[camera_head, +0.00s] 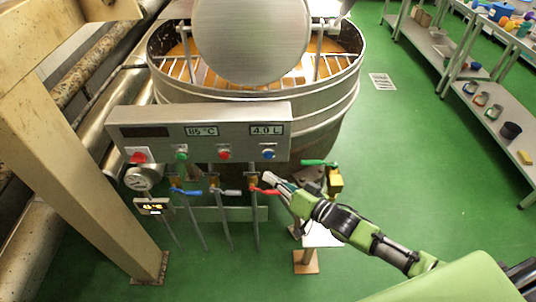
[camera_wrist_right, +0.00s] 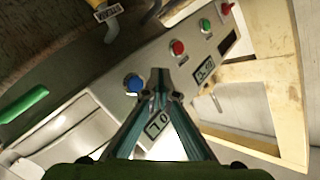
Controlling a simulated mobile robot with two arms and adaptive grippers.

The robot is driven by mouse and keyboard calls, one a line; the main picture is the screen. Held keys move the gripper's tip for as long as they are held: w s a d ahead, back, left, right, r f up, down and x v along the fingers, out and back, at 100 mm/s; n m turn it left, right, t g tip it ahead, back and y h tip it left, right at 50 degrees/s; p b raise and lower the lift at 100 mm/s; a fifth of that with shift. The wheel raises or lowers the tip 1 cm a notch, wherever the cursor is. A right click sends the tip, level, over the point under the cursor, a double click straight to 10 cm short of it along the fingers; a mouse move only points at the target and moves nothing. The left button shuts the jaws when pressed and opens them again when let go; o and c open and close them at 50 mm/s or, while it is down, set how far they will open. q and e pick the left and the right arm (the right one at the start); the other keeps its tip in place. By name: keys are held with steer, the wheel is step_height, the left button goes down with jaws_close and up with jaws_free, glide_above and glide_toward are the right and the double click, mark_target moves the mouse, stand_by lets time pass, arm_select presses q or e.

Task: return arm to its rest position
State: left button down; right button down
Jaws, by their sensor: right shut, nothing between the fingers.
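My right arm (camera_head: 350,222) comes in from the lower right. Its gripper (camera_head: 270,179) is at the red-handled valve (camera_head: 264,191) below the kettle's control panel; I cannot tell whether they touch. In the right wrist view the gripper (camera_wrist_right: 158,75) is shut and empty, its fingertips together in front of the panel (camera_wrist_right: 100,110), near a blue button (camera_wrist_right: 134,84). My left gripper is not in view.
The kettle (camera_head: 340,92) stands behind the panel (camera_head: 200,125). A green-handled valve (camera_head: 320,163) is close to my right arm. A beige post (camera_head: 85,150) stands at the left, and shelves (camera_head: 490,105) at the right.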

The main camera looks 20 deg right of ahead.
steer(key=s+d+f+g+h, duration=0.25)
steer(key=s+f, duration=0.25)
steer(key=f, duration=0.6)
steer(key=s+d+f+n+g+h, duration=0.15)
steer(key=s+d+f, duration=0.3)
steer(key=f, duration=0.55)
steer(key=s+d+f+g+h, duration=0.25)
steer(key=s+f, duration=0.35)
steer(key=f, duration=0.5)
steer(key=s+a+f+n+g, duration=0.1)
steer(key=s+f+g, duration=0.2)
steer(key=s+f, duration=0.4)
steer(key=s+a+f+n+g+h+b, duration=0.1)
steer(key=s+f+g, duration=0.3)
steer(key=s, duration=2.2)
step_height(320, 180, down, 4)
steer(key=shift+a, duration=0.65)
steer(key=shift+n+h, duration=0.25)
